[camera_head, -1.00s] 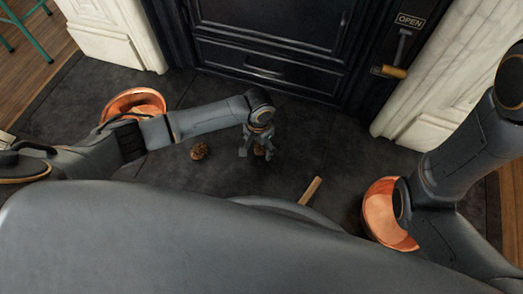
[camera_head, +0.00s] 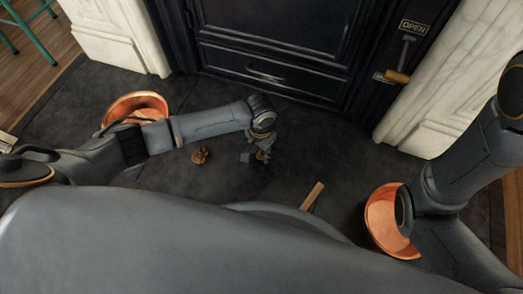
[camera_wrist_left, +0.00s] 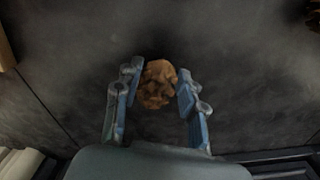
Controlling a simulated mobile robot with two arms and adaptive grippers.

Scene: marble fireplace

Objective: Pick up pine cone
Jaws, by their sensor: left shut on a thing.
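My left gripper (camera_head: 256,157) points down at the dark stone hearth, in the middle of the head view. It is shut on a brown, rough pine cone (camera_head: 262,155), which its fingers partly hide. The left wrist view shows this pine cone (camera_wrist_left: 158,86) between the two blue-grey fingers. I cannot tell whether it is clear of the floor. Another pine cone (camera_head: 201,155) lies on the hearth to the left of the gripper. My right arm shows at the right, but its gripper is out of view.
A wooden stick (camera_head: 312,196) lies on the hearth (camera_head: 322,148). The black fireplace door (camera_head: 275,45) with a handle stands behind, between marble pillars.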

